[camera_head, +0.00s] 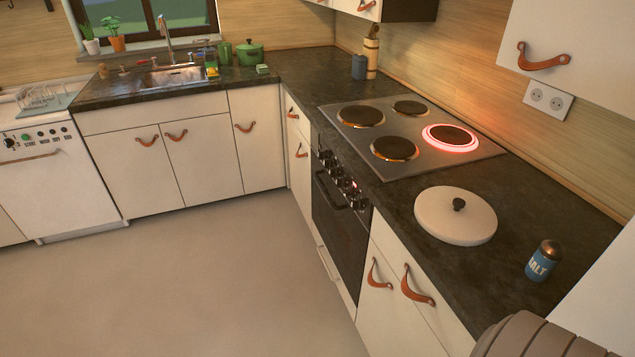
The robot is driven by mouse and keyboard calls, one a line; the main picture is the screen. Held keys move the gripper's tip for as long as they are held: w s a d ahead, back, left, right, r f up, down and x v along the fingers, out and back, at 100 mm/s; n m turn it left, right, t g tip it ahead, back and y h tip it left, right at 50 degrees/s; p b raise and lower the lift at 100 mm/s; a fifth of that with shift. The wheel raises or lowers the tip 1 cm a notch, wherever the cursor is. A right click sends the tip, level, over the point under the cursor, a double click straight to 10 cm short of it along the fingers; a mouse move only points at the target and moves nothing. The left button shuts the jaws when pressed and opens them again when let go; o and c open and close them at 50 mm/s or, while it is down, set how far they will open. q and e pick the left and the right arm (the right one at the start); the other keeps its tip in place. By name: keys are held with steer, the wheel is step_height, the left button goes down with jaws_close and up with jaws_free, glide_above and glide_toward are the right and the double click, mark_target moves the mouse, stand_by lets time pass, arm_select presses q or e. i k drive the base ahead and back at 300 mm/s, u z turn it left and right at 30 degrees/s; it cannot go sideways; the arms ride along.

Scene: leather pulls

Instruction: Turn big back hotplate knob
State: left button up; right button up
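The hob (425,165) is set in the dark counter at right of centre and carries dark round hotplates. One hotplate (450,137), on the wall side, has a bright red glowing ring. The other hotplates (395,149) show no red glow. A row of small hotplate knobs (340,178) runs along the top of the oven front, below the counter edge. A small red light shows among them. The knobs are small and seen at a slant, so their turn angles cannot be told. Neither of my grippers is in view.
The oven door (335,225) with its bar handle is below the knobs. A white round lid (455,216) and a blue salt shaker (542,261) stand on the counter. Leather pulls (415,286) stick out from cabinet fronts. The floor (190,280) is clear. A brown ribbed object (540,337) fills the bottom right.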

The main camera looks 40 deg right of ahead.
mark_target(351, 193)
steer(key=z, duration=0.35)
steer(key=i, duration=0.9)
steer(key=z, duration=0.7)
